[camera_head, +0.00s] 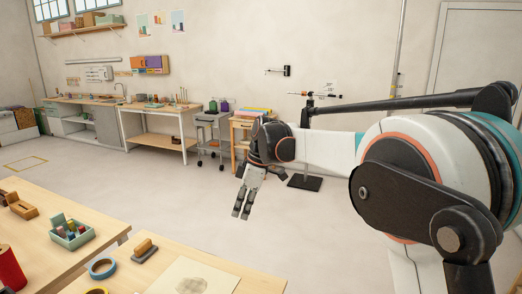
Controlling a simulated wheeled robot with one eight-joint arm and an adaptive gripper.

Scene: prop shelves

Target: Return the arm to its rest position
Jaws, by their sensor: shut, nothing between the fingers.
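My arm (330,150) reaches in from the right side of the head view, its white and black links stretched toward the middle. My gripper (241,213) hangs at its end with the fingers pointing down and slightly left. The fingers are shut and hold nothing. The gripper appears over the open floor, beyond the near tables and apart from them in the picture.
Wooden tables (207,257) at the lower left hold a crate (70,237) of small items, a blue tape roll (102,267), a brush-like block (145,250) and a red cylinder (10,268). Workbenches (160,120) line the back wall. A black stand (305,183) is behind the gripper. Open floor (150,190) lies between.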

